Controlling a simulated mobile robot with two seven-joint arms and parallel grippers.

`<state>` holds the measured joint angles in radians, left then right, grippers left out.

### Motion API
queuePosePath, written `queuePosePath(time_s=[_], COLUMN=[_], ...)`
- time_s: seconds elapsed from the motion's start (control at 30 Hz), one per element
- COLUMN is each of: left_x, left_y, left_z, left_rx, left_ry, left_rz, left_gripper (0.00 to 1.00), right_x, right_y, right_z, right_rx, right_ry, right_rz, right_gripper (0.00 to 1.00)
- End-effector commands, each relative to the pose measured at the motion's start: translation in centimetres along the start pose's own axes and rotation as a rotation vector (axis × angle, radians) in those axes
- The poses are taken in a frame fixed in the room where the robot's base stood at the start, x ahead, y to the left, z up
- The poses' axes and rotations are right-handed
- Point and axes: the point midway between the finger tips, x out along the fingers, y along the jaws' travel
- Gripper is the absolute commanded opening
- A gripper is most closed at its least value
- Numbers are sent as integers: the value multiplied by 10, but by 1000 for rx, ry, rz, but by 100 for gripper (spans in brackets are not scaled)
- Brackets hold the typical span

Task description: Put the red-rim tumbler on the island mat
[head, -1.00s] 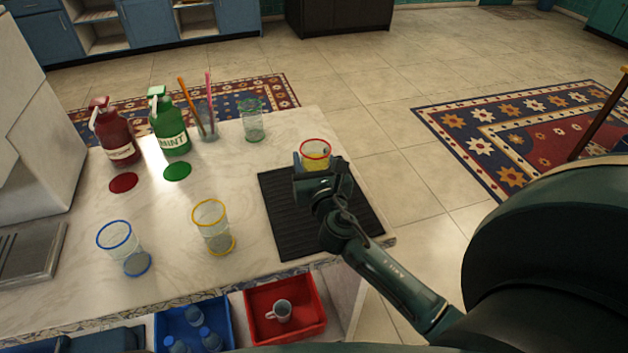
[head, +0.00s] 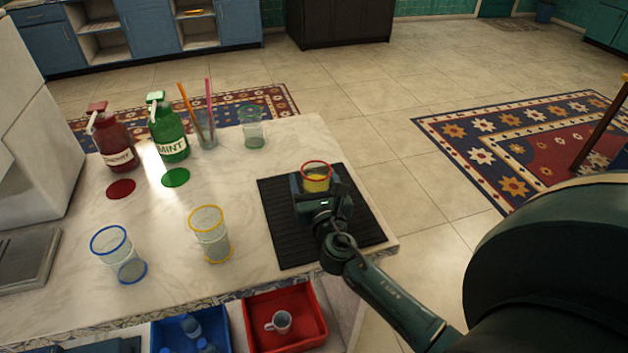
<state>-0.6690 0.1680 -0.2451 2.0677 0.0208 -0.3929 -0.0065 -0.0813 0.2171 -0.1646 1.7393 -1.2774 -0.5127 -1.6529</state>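The red-rim tumbler (head: 316,181) has a yellow filling and stands upright over the back middle of the black ribbed island mat (head: 285,241). My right gripper (head: 317,190) is around the tumbler from the near side, with a finger at each side, and looks shut on it. The gripper hides the tumbler's lower part, so I cannot tell whether its base touches the mat. My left gripper is not in view.
A yellow-rim tumbler (head: 210,235), a blue-rim tumbler (head: 119,256) and a green-rim tumbler (head: 252,129) stand on the pale counter (head: 165,288). Red and green bottles (head: 168,134) stand at the back left. Red and blue bins (head: 318,335) sit below the front edge.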

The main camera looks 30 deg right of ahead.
Motion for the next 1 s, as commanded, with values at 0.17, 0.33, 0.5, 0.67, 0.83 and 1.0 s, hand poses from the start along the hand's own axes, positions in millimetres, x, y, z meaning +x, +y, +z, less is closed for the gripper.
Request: queuePosePath(time_s=[0.17, 0.33, 0.5, 0.67, 0.83, 1.0], left_x=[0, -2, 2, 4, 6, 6], left_y=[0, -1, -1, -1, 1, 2], left_z=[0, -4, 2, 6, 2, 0], left_rx=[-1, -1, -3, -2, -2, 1], left_ry=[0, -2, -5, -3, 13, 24], left_rz=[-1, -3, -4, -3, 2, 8], left_gripper=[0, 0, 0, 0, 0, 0], right_x=[0, 0, -28, -64, -97, -116], right_y=[0, 0, 0, 0, 0, 0], right_z=[0, 6, 1, 1, 1, 2], right_rx=[0, 1, 0, 1, 0, 1], right_ry=[0, -1, 2, 3, 3, 0], right_rz=[0, 0, 2, 1, 1, 0], right_gripper=[72, 72, 72, 72, 72, 72])
